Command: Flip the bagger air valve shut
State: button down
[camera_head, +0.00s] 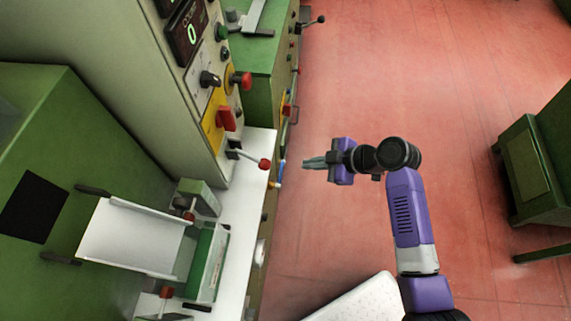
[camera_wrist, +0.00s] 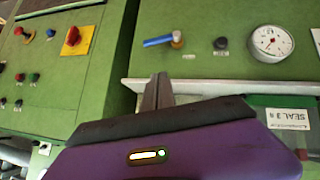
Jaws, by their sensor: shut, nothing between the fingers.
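A valve with a blue lever handle (camera_wrist: 159,41) and a brass-coloured body (camera_wrist: 177,40) sits on a green panel in the wrist view. Its handle lies nearly level, pointing left from the body. In the head view, a small blue part (camera_head: 275,183) shows at the edge of the white counter and appears to be the same handle. My gripper (camera_head: 306,163) is shut and empty, in free air to the right of the machine front. In the wrist view its fingertips (camera_wrist: 160,78) show just below the handle, apart from it as far as I can see.
A round gauge (camera_wrist: 271,43) and a dark knob (camera_wrist: 221,43) are right of the valve. A red-knobbed lever (camera_head: 264,164) juts out near my gripper. A red switch on a yellow plate (camera_head: 222,119) sits on the control box. The red floor (camera_head: 340,80) is open; a green cabinet (camera_head: 535,165) stands right.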

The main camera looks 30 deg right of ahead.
send_over(281, 169)
jog(key=s, duration=0.3)
notch_tip(281, 169, down, 7)
jog(key=shift+w+d+f+b, duration=0.15)
jog(key=shift+d+f, duration=0.05)
jog(key=shift+f, duration=0.45)
jog(key=shift+w+d+f+b, duration=0.1)
jog(key=shift+d+f+b, duration=0.05)
jog(key=shift+f, duration=0.45)
jog(key=shift+w+d+f+b, duration=0.15)
jog(key=shift+d+f, duration=0.05)
jog(key=shift+f, duration=0.45)
jog(key=shift+w+d+f+b, duration=0.15)
jog(key=shift+f+b, duration=0.2)
jog(key=shift+b, duration=0.4)
jog(key=shift+w+d+f+g+y+b, duration=0.2)
jog(key=shift+w+f+g+y+b, duration=0.15)
jog(key=shift+b, duration=0.9)
jog(key=shift+r, duration=0.1)
